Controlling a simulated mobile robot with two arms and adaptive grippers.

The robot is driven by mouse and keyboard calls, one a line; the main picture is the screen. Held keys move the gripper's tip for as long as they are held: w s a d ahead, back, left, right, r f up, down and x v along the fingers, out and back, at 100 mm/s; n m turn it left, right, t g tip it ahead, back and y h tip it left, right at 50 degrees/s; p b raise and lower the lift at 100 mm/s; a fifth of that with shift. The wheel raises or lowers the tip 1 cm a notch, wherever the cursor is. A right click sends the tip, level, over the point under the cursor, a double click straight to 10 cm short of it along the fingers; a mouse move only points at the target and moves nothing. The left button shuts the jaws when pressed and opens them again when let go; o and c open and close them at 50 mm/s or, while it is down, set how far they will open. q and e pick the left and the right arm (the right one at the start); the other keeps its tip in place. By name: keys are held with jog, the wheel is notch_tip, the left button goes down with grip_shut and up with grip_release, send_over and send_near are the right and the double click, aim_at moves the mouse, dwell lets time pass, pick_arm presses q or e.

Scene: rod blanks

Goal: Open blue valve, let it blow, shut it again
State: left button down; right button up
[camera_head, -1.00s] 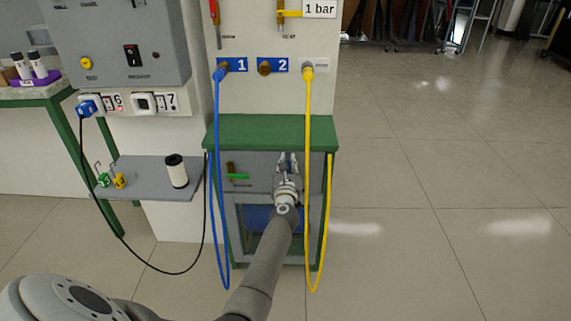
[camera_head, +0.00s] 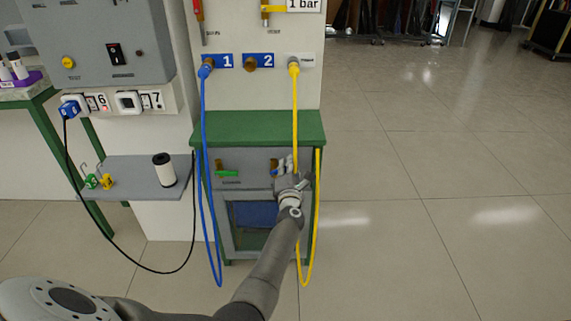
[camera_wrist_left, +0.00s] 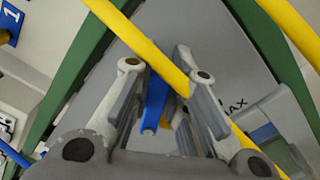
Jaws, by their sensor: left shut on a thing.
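The blue valve's handle (camera_wrist_left: 154,104) shows between the fingers of my left gripper (camera_wrist_left: 168,80) in the left wrist view. In the head view the blue handle (camera_head: 275,171) is a small patch on the grey cabinet front, beside my left gripper (camera_head: 284,164). My left gripper is shut on the handle; the exact contact is partly hidden. My right gripper is not in view.
A valve with a green handle (camera_head: 227,173) sits left on the same cabinet. The yellow hose (camera_head: 295,115) hangs over the green worktop (camera_head: 250,129) by my gripper. A blue hose (camera_head: 204,140) hangs further left. A grey shelf (camera_head: 135,188) holds a white cylinder (camera_head: 164,170). Floor to the right is clear.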

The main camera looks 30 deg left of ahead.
pick_arm(q)
jog(key=shift+w+d+f+m, duration=0.1)
jog(key=shift+f+m, duration=0.4)
jog(key=shift+m, duration=0.55)
jog(key=shift+w+d+f+m, duration=0.15)
jog(key=shift+f+m, duration=0.35)
jog(key=shift+m, duration=0.5)
jog(key=shift+s+d+f+m, duration=0.1)
jog(key=shift+f+m, duration=0.4)
jog(key=shift+m, duration=0.55)
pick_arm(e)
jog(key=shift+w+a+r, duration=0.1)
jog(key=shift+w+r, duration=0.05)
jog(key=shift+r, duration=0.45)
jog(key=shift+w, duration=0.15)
pick_arm(q)
jog(key=c, duration=1.4)
grip_release()
jog(key=shift+r, duration=0.1)
